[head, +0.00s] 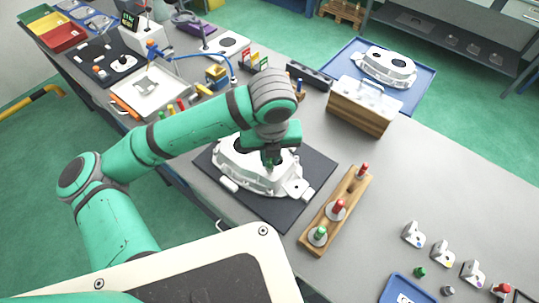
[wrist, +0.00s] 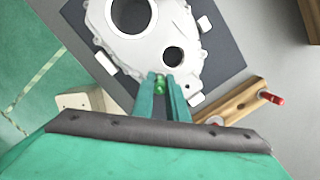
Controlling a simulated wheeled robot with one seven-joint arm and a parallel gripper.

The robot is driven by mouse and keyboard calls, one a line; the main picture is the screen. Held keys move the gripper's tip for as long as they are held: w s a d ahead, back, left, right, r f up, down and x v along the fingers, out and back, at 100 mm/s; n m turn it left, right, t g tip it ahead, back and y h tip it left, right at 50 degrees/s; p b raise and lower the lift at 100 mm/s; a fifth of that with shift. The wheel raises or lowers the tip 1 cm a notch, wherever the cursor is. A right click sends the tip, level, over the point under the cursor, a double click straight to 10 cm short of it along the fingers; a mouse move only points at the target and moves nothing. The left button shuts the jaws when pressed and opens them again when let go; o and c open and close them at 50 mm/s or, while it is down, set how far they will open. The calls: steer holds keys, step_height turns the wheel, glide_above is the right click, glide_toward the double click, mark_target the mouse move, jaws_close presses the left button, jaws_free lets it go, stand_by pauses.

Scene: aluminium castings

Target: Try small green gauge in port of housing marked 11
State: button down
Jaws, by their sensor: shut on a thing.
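My gripper (head: 271,158) is shut on a small green gauge, which shows as a green knob between the fingertips in the wrist view (wrist: 160,83). A white cast housing (head: 240,172) lies under the gripper on a dark mat (head: 283,214). In the wrist view the housing (wrist: 105,45) shows a large round bore and a smaller dark port (wrist: 173,56). The gauge appears just below and left of the smaller port in that view, not lined up with it. Its lower end is hidden, and I cannot read any number on the housing.
A wooden gauge rack (head: 345,208) with red- and green-handled gauges stands right of the mat. A wooden box (head: 360,108) stands behind. A second housing (head: 385,66) sits on a blue tray (head: 420,88) at the back. Several small parts lie at front right.

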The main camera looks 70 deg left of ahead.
steer(key=shift+f, duration=1.05)
stand_by(1.5)
